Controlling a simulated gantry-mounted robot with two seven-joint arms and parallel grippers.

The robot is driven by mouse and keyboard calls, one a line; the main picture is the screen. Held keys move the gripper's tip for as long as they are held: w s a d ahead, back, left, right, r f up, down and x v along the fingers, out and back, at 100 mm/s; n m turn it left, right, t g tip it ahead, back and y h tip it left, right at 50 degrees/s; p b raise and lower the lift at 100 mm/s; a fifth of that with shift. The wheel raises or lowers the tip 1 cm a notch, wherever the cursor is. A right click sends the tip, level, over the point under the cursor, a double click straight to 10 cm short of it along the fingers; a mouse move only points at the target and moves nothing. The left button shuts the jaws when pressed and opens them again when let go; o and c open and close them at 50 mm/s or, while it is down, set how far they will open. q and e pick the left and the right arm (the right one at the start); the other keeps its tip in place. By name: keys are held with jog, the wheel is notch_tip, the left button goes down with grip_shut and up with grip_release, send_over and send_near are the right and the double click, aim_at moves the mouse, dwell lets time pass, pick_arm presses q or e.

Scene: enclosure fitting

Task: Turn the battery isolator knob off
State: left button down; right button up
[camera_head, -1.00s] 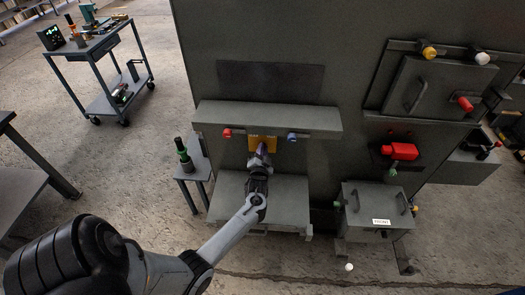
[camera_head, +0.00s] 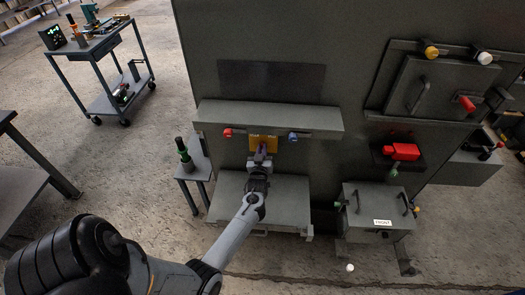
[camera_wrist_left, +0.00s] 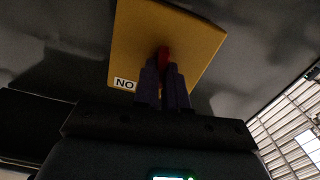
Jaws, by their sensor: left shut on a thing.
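A yellow plate (camera_head: 258,138) is fixed to the grey cabinet front below a ledge; it also shows in the left wrist view (camera_wrist_left: 185,35), tilted, with a small white label reading "NO" in that view. A red knob (camera_wrist_left: 163,54), which I take as the battery isolator knob, stands out from the plate. My left gripper (camera_head: 262,149) reaches up to the plate. In the left wrist view its purple fingers (camera_wrist_left: 163,72) are shut on the red knob, hiding its sides. The knob is hidden in the head view. My right gripper is not in view.
A red fitting (camera_head: 227,133) and a blue fitting (camera_head: 292,137) flank the plate on the ledge front (camera_head: 325,127). A red handle (camera_head: 402,151) and a grey box (camera_head: 375,205) are to the right. A small stand with a green-ringed post (camera_head: 183,153) is to the left.

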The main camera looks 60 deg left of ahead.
pick_arm(q)
jog(key=shift+s+a+f+n+b, duration=0.1)
jog(key=shift+n+b, duration=0.35)
jog(key=shift+n, duration=3.25)
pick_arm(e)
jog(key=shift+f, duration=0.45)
pick_arm(q)
jog(key=c, duration=1.2)
grip_release()
